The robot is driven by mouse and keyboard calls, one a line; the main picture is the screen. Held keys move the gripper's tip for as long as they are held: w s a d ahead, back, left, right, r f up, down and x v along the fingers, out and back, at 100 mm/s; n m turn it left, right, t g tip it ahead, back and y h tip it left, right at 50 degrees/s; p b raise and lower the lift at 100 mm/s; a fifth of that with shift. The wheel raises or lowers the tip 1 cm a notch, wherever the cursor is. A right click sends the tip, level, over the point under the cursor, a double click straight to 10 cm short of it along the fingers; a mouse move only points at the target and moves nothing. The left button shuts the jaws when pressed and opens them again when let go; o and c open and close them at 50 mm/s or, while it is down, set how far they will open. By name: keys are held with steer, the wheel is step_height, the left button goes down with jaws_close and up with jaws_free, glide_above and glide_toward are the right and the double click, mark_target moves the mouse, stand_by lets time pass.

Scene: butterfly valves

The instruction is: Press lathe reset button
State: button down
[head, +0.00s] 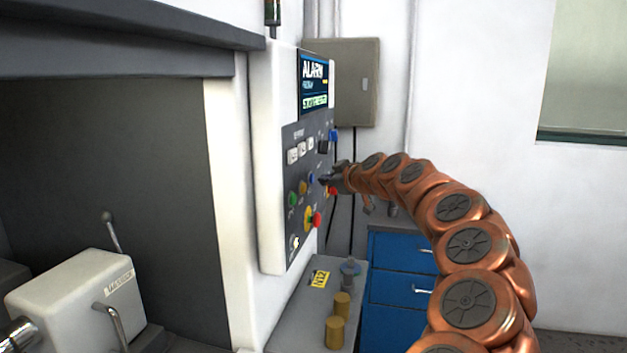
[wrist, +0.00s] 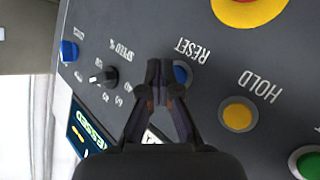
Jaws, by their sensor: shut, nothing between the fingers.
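The blue reset button (wrist: 181,73) shows in the wrist view under the upside-down RESET label, partly hidden behind the fingertips. It also shows in the head view as a small blue button (head: 312,178) on the lathe's dark control panel (head: 303,222). My gripper (wrist: 166,74) is shut and empty, its fingertips pointing at the panel beside and over part of the button. In the head view my gripper (head: 326,181) reaches the panel from the right, just by the blue button. I cannot tell whether the fingertips touch it.
A yellow HOLD button (wrist: 238,115), a green button (wrist: 308,163) and a red emergency stop on yellow (wrist: 250,8) are close by. A speed knob (wrist: 105,77) and another blue control (wrist: 69,50) sit left. The screen (head: 314,84) reads ALARM. Blue drawers (head: 395,290) stand below.

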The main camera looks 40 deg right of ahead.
steer(key=shift+w+a+f+b, duration=0.1)
steer(key=shift+w+f+b, duration=0.05)
steer(key=shift+b, duration=0.15)
steer(key=shift+w+a, duration=0.15)
steer(key=shift+w, duration=0.05)
steer(key=shift+w+a+b, duration=0.25)
steer(key=shift+w+b, duration=0.1)
steer(key=shift+b, duration=0.2)
stand_by(0.9)
steer(key=shift+s+d, duration=0.1)
steer(key=shift+d, duration=0.05)
steer(key=shift+s+d+b, duration=0.35)
steer(key=shift+s+b, duration=0.25)
steer(key=shift+b, duration=0.25)
